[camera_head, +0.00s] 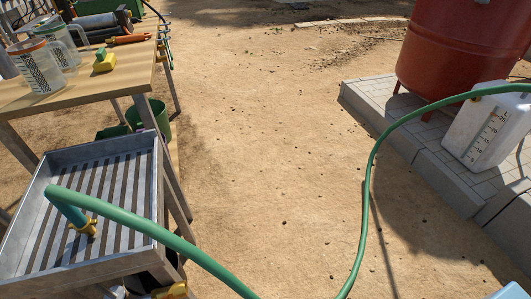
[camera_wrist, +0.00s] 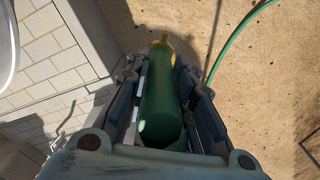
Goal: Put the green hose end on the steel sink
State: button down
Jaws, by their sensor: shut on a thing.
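My gripper (camera_wrist: 163,80) is shut on the green hose end (camera_wrist: 160,108), a thick green cylinder with a yellow fitting at its far tip, seen between the fingers in the wrist view. Sandy ground and pale paving show beyond it. In the head view the fingers and the held end are not visible. The steel sink (camera_head: 153,205), a grey tray with a slatted bottom, stands at the left.
A wooden table (camera_head: 95,92) with clear jugs (camera_head: 45,72) stands behind the sink. Another hose stretch (camera_head: 368,180) runs up right past a red tank (camera_head: 455,50) and white canister (camera_head: 488,130) on a paved ledge (camera_head: 400,125). The sandy ground between is open.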

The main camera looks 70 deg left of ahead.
aim_at(101, 180)
jog(key=u, duration=0.05)
jog(key=i, duration=1)
jog(key=u, duration=4.15)
jog(key=i, duration=1)
jog(key=z, duration=0.05)
